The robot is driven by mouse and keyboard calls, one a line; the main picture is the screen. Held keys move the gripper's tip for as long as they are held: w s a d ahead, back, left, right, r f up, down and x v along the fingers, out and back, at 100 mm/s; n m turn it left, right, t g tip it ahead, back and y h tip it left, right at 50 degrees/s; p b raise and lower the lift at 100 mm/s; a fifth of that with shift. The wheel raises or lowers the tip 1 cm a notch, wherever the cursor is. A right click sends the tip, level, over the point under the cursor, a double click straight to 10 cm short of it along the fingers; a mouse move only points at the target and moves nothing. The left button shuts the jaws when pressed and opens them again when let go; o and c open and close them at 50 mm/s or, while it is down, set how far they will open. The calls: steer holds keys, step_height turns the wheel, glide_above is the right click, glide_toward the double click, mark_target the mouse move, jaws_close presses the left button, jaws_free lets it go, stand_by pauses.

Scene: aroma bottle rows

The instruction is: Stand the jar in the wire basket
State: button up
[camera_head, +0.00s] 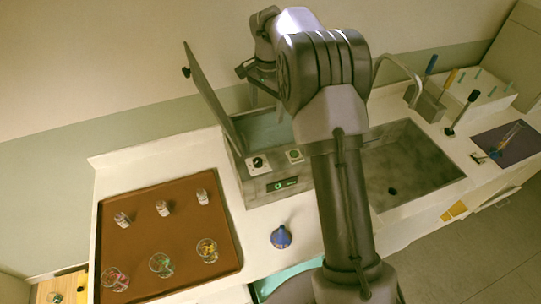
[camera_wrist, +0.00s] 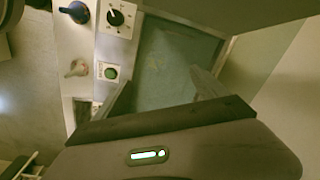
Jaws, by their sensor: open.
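My gripper (camera_wrist: 162,77) is open. In the wrist view its two fingers stand apart over the open well (camera_wrist: 175,58) of a grey box, with nothing seen between them. In the head view the box (camera_head: 272,182) has its lid raised, and my arm hides part of it. I cannot make out a wire basket in the well. Three small bottles with pale tops, one of them here (camera_head: 163,208), and three clear glass vessels with coloured contents, one of them here (camera_head: 161,265), stand on a brown tray (camera_head: 180,232). I cannot tell which is the jar.
The raised lid (camera_head: 213,103) stands left of my gripper. A blue flask-shaped thing (camera_head: 281,237) stands on the counter in front of the box. A sink (camera_head: 410,170) with a tap lies to the right. A dark mat (camera_head: 508,143) lies farther right.

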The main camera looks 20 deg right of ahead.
steer(key=s+a+r+n+t, duration=0.2)
steer(key=s+a+r+n, duration=0.35)
steer(key=s+r, duration=1)
steer(key=s+a+f+n+t+y, duration=0.1)
steer(key=s+a, duration=0.2)
steer(key=s, duration=0.7)
steer(key=s+a+f+n+t, duration=0.1)
steer(key=s+a+f+t, duration=0.1)
steer(key=s, duration=0.8)
steer(key=shift+s+a+y, duration=0.3)
steer(key=shift+a+y, duration=0.1)
steer(key=shift+a, duration=0.35)
